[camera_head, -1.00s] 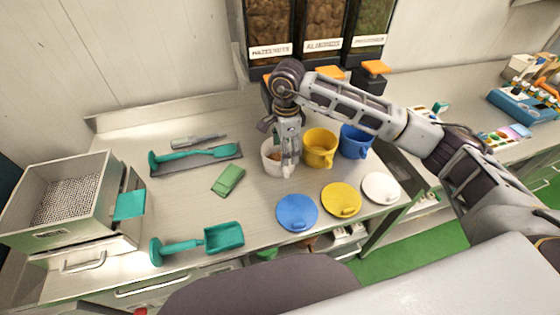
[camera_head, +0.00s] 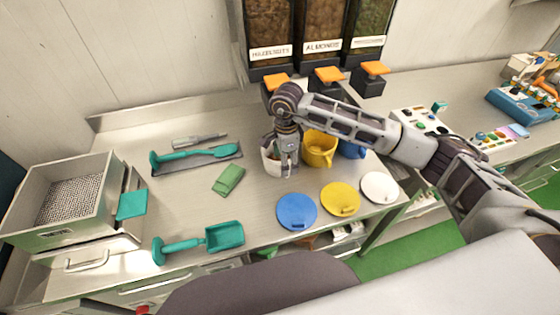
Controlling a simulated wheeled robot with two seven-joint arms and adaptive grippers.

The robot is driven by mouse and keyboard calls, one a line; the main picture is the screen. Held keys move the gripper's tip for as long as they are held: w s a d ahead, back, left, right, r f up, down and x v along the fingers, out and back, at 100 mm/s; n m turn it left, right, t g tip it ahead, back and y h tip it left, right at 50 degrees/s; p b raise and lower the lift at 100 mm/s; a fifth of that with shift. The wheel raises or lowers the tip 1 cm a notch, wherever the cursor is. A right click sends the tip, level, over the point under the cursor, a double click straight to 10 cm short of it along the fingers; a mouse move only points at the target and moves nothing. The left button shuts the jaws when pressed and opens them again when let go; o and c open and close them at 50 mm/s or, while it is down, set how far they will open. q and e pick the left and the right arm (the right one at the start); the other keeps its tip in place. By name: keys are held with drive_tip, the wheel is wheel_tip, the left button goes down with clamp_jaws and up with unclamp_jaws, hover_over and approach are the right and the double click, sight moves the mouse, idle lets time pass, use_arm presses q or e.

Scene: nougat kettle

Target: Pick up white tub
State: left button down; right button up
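The white tub (camera_head: 269,161) stands on the steel counter, left of the yellow tub. My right gripper (camera_head: 287,170) points down at the tub, with its fingers at the tub's right side and rim. The gripper hides much of the tub, and I cannot tell whether the fingers are closed on its wall. Some brown content shows inside the tub. The tub looks upright and on the counter. My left gripper is not in view.
The yellow tub (camera_head: 319,150) and blue tub (camera_head: 353,149) stand close on the right. Blue (camera_head: 296,212), yellow (camera_head: 340,199) and white (camera_head: 380,187) lids lie in front. A green sponge (camera_head: 228,180) lies left. Dispensers with orange levers (camera_head: 329,74) stand behind.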

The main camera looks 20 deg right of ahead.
drive_tip(key=shift+f+p, duration=0.65)
drive_tip(key=shift+f, duration=1.7)
drive_tip(key=c, duration=1.4)
